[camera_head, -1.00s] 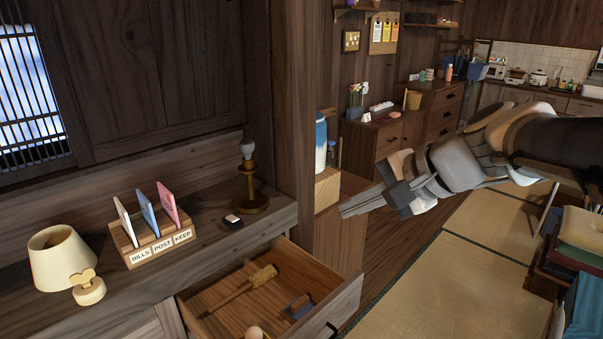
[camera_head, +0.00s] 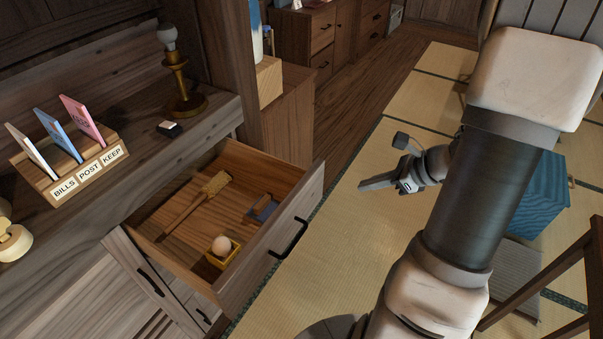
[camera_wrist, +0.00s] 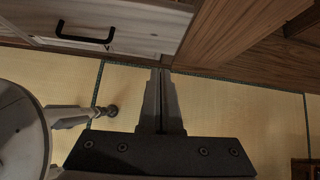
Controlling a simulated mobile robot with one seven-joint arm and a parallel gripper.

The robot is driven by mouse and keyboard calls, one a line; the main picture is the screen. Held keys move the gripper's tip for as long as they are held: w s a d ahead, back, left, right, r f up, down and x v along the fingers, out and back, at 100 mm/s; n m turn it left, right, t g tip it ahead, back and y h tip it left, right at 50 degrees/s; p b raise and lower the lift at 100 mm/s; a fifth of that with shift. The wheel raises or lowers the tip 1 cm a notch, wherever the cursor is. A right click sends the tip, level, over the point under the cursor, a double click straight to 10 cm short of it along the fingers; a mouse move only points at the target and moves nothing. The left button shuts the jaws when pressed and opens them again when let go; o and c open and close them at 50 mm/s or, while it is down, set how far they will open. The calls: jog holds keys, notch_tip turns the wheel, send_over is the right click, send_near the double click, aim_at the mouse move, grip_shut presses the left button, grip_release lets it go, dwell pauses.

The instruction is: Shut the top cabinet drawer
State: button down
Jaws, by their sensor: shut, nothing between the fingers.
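The top cabinet drawer (camera_head: 290,238) stands pulled out from the cabinet in the head view, with a dark bar handle on its front. In the wrist view, my shut gripper (camera_wrist: 161,75) points toward the lower edge of a pale wooden front (camera_wrist: 120,22) with a dark handle; contact cannot be told.
The cabinet top holds a letter rack (camera_head: 75,170), a lamp (camera_head: 178,75) and a small dark box (camera_head: 169,129). A blue box (camera_head: 540,195) and a wooden frame (camera_head: 540,280) stand at the right. Tatami in front of the drawer is clear.

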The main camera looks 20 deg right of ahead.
notch_tip(320, 180, down, 2)
jog(key=b, duration=0.3)
send_near(315, 196)
notch_tip(315, 196, down, 4)
jog(key=shift+w+a+f+m+b, duration=0.15)
jog(key=shift+w+a+m+b, duration=0.25)
jog(key=shift+w+a, duration=0.85)
jog(key=shift+w, duration=0.35)
jog(key=w+a+p, duration=0.1)
jog(key=w+a, duration=0.5)
jog(key=w, duration=0.1)
jog(key=w+a+p, duration=0.1)
jog(key=w+a, duration=0.4)
jog(key=w, duration=0.3)
jog(key=w+a+p, duration=0.1)
jog(key=w+a, duration=0.5)
jog(key=w, duration=0.1)
jog(key=shift+w+a, duration=0.15)
jog(key=shift+a, duration=0.15)
jog(key=shift+w+a+r, duration=0.1)
jog(key=shift+r, duration=0.1)
jog(key=shift+w, duration=0.1)
